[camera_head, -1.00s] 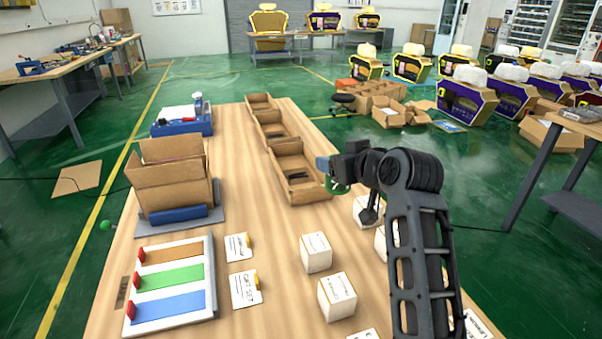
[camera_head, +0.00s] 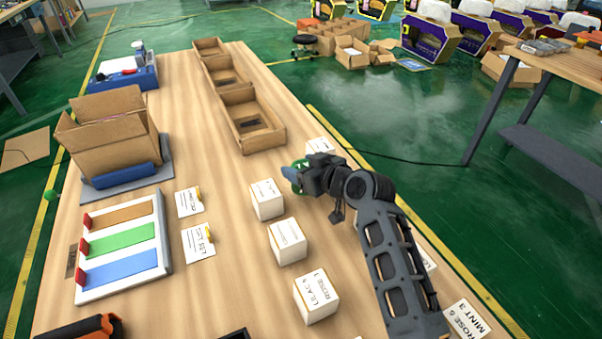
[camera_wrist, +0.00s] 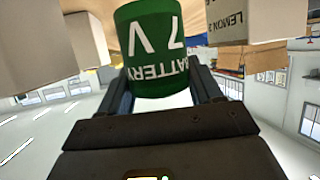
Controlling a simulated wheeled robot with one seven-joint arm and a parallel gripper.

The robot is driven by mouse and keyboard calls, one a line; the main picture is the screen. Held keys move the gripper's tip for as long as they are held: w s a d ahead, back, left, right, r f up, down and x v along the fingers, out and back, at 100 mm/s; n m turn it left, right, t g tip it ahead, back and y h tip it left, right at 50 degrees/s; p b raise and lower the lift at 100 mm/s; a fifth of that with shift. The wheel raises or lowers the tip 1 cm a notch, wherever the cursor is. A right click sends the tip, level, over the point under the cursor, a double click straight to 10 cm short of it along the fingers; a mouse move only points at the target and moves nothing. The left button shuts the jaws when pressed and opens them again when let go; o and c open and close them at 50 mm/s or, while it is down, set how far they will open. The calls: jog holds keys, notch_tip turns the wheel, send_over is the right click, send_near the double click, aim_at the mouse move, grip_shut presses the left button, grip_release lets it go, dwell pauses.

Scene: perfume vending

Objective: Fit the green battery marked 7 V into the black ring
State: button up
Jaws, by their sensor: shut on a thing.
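The green battery (camera_wrist: 155,45), with "BATTERY 7 V" in white letters upside down in the wrist view, is between the fingers of my gripper (camera_wrist: 167,92). In the head view, my gripper (camera_head: 295,175) is at the right part of the wooden table, beside the white boxes, and only a bit of the green battery (camera_head: 302,164) shows. My gripper is shut on the battery, seemingly above the tabletop. I cannot make out the black ring in either view.
Labelled white boxes (camera_head: 287,241) stand in a row left of my arm. Open cardboard trays (camera_head: 250,120) lie farther back. A colour-striped board (camera_head: 122,243) and an open carton (camera_head: 108,135) are at left. An orange-and-black thing (camera_head: 85,330) is cut off at the front.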

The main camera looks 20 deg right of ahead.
jog(key=shift+f, duration=1.35)
jog(key=shift+f, duration=0.1)
jog(key=o, duration=1.1)
jog(key=shift+c, duration=0.2)
